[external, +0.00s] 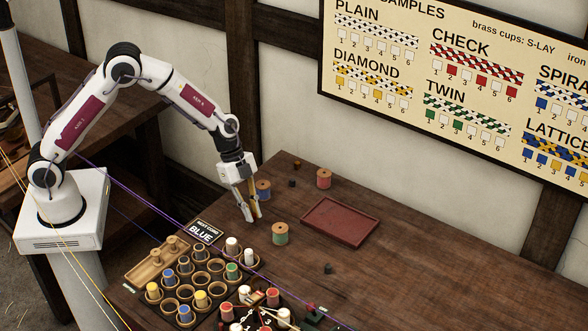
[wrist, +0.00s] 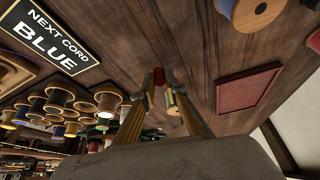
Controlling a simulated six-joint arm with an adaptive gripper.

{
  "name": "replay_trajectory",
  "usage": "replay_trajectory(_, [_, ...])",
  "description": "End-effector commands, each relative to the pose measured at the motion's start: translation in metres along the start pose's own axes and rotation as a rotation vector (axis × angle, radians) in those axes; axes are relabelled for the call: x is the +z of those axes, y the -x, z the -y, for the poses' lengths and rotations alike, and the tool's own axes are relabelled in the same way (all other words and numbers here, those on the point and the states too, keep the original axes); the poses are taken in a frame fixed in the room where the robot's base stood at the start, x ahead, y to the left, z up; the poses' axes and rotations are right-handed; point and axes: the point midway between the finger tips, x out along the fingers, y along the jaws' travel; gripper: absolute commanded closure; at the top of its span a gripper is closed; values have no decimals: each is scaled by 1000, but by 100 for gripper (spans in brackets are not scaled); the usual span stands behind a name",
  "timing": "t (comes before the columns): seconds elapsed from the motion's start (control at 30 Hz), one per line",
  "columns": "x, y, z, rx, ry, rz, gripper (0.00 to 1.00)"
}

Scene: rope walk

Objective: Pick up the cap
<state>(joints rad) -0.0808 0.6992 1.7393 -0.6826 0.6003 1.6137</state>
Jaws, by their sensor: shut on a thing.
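My gripper (external: 250,218) points down over the dark wooden table, between the blue spool and the green spool in the external view. In the wrist view my gripper (wrist: 160,78) has its two fingers close together, with a small dark red piece (wrist: 158,76) between the tips. That piece looks like the cap, but it is too small to be sure. The fingers hide it in the external view. I cannot tell how far it is above the table.
A red tray (external: 340,222) lies right of my gripper. Near it stand a green spool (external: 280,234), a blue spool (external: 263,190) and a red spool (external: 323,179). A rack of spools (external: 172,304) and a "NEXT CORD BLUE" sign (external: 204,231) are at front left. Small dark pieces lie about.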

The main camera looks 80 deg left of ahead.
Motion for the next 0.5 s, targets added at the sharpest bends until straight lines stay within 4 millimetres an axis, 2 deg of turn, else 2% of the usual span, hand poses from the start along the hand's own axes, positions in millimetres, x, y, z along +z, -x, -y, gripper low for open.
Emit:
replay_trajectory(0.3, [-20, 43, 0, -1, -2, -1, 99])
replay_trajectory(0.5, [-29, 63, 0, -1, -1, -2, 99])
